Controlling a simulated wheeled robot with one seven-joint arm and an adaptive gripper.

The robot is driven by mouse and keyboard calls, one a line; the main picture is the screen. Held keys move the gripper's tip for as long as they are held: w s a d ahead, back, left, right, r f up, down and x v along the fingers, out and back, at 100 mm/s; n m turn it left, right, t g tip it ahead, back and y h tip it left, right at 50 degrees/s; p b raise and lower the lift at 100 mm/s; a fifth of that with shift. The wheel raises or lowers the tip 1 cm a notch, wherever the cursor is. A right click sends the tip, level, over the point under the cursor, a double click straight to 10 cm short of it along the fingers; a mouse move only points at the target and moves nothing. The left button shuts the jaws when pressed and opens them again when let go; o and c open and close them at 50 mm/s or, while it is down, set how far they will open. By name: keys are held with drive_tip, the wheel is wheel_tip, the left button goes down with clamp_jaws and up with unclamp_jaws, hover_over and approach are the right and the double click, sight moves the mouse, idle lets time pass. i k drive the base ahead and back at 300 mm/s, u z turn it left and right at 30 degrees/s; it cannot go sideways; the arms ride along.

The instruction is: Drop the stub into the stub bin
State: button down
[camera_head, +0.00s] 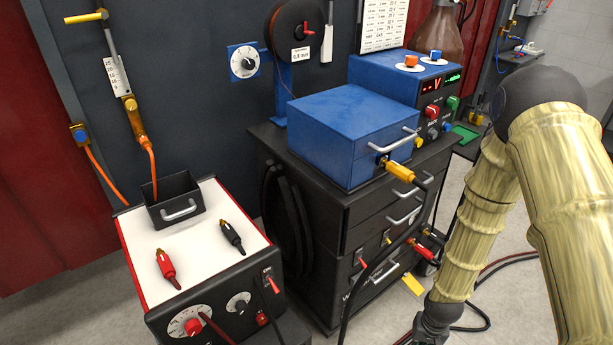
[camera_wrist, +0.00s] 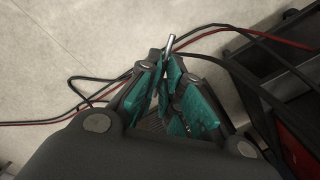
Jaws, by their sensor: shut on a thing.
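In the wrist view my gripper (camera_wrist: 166,68) has its teal-padded fingers closed together. A short thin grey metal rod, the stub (camera_wrist: 170,43), sticks out beyond the fingertips; its other end is hidden between them. A small black open-topped bin (camera_head: 176,213) with a metal handle, likely the stub bin, stands at the back of the white-topped machine, far left of my arm.
The white-topped machine (camera_head: 207,237) carries a red and a black connector. Between it and my arm stands a black drawer cabinet (camera_head: 345,215) with a blue box (camera_head: 345,130) and a blue meter unit (camera_head: 395,78) on top. Red and black cables lie on the floor (camera_wrist: 60,60).

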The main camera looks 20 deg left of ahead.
sight(156, 221)
drive_tip(key=z, duration=2.45)
drive_tip(key=k, duration=3)
drive_tip(key=u, duration=2.35)
